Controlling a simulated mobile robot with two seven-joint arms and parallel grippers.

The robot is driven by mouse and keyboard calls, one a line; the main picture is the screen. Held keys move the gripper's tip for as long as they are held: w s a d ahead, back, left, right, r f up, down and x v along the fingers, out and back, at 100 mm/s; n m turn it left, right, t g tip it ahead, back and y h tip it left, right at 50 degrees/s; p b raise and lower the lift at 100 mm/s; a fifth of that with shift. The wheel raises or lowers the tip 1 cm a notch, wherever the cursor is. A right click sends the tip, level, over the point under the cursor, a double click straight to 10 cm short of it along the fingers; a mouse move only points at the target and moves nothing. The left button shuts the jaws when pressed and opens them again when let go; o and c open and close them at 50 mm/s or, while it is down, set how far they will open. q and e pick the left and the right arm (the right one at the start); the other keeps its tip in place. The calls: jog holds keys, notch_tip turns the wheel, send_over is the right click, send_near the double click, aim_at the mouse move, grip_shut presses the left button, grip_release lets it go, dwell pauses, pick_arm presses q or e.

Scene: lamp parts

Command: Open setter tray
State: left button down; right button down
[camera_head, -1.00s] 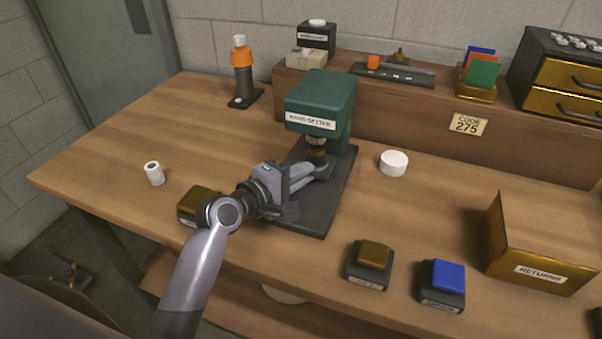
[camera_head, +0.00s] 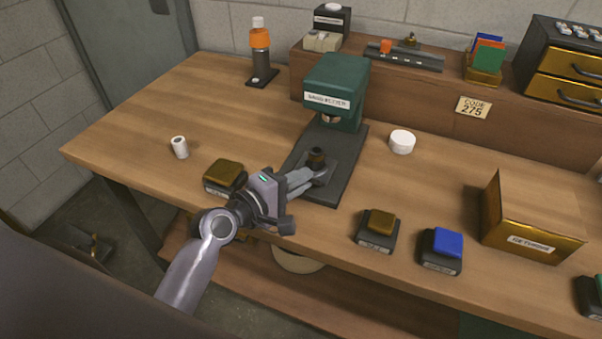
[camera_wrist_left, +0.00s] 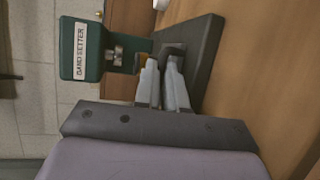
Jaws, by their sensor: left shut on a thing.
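The green hand setter (camera_head: 337,88) stands on a dark base plate (camera_head: 345,160) at the middle of the bench. Its tray (camera_head: 325,172) sits forward of the green head, with a small dark, brass-toned cylinder (camera_head: 316,157) upright on it. My left gripper (camera_head: 305,180) is shut at the tray's front, its fingers covering the part they hold. In the left wrist view the fingers (camera_wrist_left: 164,82) close at a dark handle-like piece (camera_wrist_left: 173,49), beside the setter's head (camera_wrist_left: 82,50). My right gripper is not in view.
A brass-topped button box (camera_head: 225,176) is close left of my left gripper. A white round piece (camera_head: 402,141) lies right of the setter.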

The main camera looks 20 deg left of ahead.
pick_arm(q)
jog(key=shift+w, duration=0.1)
jog(key=c, duration=1.2)
grip_release()
jog(key=shift+v, duration=3.6)
